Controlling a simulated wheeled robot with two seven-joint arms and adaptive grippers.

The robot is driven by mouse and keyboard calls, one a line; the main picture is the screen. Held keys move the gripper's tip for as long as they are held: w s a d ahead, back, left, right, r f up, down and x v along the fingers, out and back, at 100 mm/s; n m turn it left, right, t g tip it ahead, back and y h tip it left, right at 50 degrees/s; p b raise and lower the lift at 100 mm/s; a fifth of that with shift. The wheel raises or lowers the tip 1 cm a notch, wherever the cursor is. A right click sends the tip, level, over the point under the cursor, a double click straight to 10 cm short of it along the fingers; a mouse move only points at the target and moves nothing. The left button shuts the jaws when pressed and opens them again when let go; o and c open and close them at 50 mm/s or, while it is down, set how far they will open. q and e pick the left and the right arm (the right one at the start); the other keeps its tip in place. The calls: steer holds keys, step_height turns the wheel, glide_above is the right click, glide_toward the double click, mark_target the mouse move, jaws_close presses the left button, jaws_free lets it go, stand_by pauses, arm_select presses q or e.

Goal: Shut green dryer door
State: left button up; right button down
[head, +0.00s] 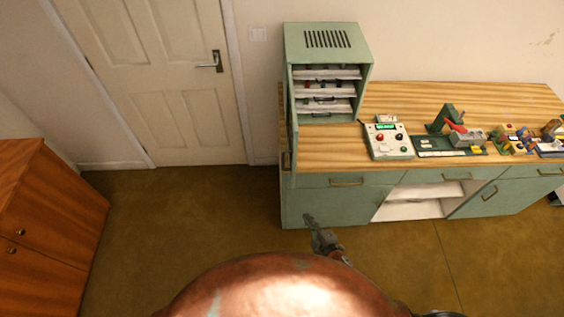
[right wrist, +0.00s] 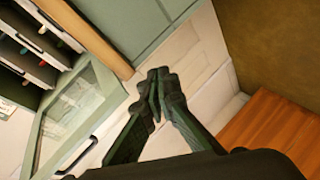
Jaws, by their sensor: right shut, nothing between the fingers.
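The green dryer (head: 325,40) stands on the left end of the bench, its shelves exposed. Its door (head: 292,145) is open, swung out from the left side toward me and seen nearly edge-on in the head view. In the right wrist view the door (right wrist: 108,82) shows a green frame, a glass pane and a dark handle (right wrist: 82,155). My right gripper (head: 309,219) is low in front of the bench in the head view. In the right wrist view its fingers (right wrist: 160,78) are together and empty, to the right of the door and apart from it in the picture.
The wooden bench top (head: 470,95) carries a control box (head: 388,140) and several small devices to the right of the dryer. A brown cabinet (head: 50,215) is at the left. The floor between it and the bench is clear.

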steer(key=w+a+r+n+t+y+p, duration=0.15)
steer(key=a+r+n, duration=0.3)
steer(key=r, duration=0.75)
steer(key=a+r+n+t+y+p, duration=0.1)
steer(key=a+r+n+y, duration=0.3)
steer(key=r, duration=0.8)
steer(key=w+a+m+h, duration=0.1)
steer(key=w+a, duration=0.5)
steer(key=w, duration=0.3)
arm_select(q)
steer(key=w+r+p, duration=0.2)
steer(key=w+r, duration=0.1)
steer(key=r, duration=0.2)
steer(key=shift+r, duration=0.35)
arm_select(e)
steer(key=d, duration=0.4)
steer(key=shift+w, duration=0.1)
steer(key=shift+f, duration=0.1)
arm_select(q)
steer(key=shift+s, duration=0.2)
arm_select(e)
steer(key=shift+d, duration=0.1)
